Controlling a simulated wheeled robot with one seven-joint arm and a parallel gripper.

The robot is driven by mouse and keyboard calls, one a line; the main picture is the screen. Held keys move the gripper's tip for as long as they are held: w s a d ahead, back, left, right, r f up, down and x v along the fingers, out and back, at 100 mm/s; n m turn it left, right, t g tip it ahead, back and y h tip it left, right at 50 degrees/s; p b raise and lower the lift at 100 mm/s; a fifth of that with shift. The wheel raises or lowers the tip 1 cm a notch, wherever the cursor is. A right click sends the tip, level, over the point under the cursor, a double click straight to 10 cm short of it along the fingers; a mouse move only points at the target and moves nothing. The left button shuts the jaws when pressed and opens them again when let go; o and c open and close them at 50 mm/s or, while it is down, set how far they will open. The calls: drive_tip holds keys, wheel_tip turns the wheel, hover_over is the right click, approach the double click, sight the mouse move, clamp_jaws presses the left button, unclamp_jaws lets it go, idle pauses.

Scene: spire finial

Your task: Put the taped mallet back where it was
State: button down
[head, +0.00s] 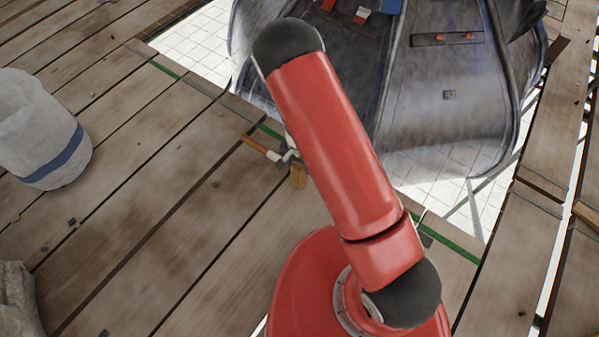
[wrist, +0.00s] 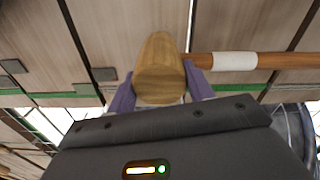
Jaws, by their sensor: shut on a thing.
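The taped mallet (wrist: 158,60) has a pale wooden head and a brown handle with a white tape band (wrist: 236,61). In the wrist view its head sits between the two purple fingers of my gripper (wrist: 160,88), which is shut on it. The handle points right there. In the head view the mallet head (head: 298,176) and handle (head: 256,146) show just left of my red arm, over the planks near the green strip. My arm hides most of the gripper in that view. The height of the mallet above the planks is hard to tell.
A large grey metal spire piece (head: 440,110) stands beyond the deck edge, with small tools or blocks on it. A white bucket-like bag (head: 38,135) with a blue band stands left. A tan sack (head: 15,300) is at lower left. Planks (head: 150,210) between are mostly clear.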

drive_tip(key=shift+f+b, duration=0.45)
drive_tip(key=shift+f, duration=1.7)
drive_tip(key=c, duration=0.6)
unclamp_jaws()
drive_tip(key=shift+f, duration=0.1)
